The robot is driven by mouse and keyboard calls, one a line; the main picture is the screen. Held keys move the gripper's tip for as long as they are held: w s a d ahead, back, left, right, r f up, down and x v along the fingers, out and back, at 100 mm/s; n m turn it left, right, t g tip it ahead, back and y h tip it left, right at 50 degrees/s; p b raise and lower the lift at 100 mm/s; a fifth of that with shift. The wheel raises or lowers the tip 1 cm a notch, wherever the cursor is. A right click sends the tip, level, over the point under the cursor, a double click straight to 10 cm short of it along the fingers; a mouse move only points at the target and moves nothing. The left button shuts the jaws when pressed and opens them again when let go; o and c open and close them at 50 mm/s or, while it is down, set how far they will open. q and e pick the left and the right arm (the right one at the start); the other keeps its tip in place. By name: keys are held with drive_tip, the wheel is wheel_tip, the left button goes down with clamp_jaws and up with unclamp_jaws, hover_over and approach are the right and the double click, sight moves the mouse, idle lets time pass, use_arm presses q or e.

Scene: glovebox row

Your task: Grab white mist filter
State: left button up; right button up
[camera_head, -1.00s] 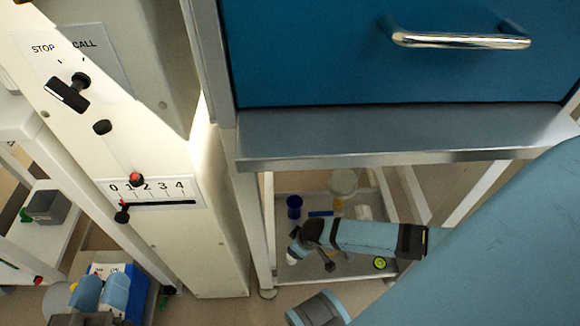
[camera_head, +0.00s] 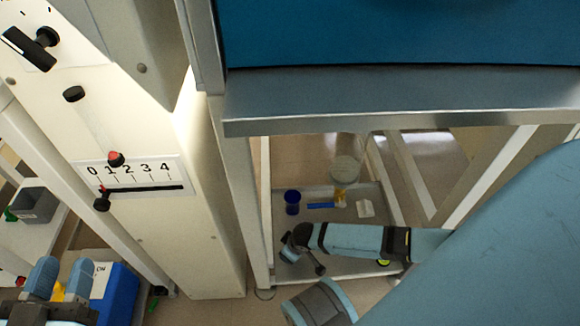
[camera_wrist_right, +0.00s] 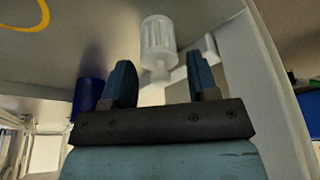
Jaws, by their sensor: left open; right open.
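A white ribbed cylinder with a narrow neck, which looks like the white mist filter (camera_wrist_right: 158,36), stands out beyond my right fingertips in the right wrist view. My right gripper (camera_wrist_right: 161,82) is open and empty, its two blue fingers apart. The filter's neck lies in line with the gap between them, and I cannot tell how far off it is. In the head view I cannot surely pick out the filter among the shelf items.
A low grey shelf (camera_head: 345,262) holds a blue cup (camera_head: 292,203), a clear jar (camera_head: 347,168) and small white and yellow pieces. A steel ledge (camera_head: 400,103) overhangs it. A white post with a 0–4 slider panel (camera_head: 135,178) stands left. The blue box (camera_head: 118,292) is lower left.

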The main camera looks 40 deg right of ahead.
drive_tip(key=c, duration=0.7)
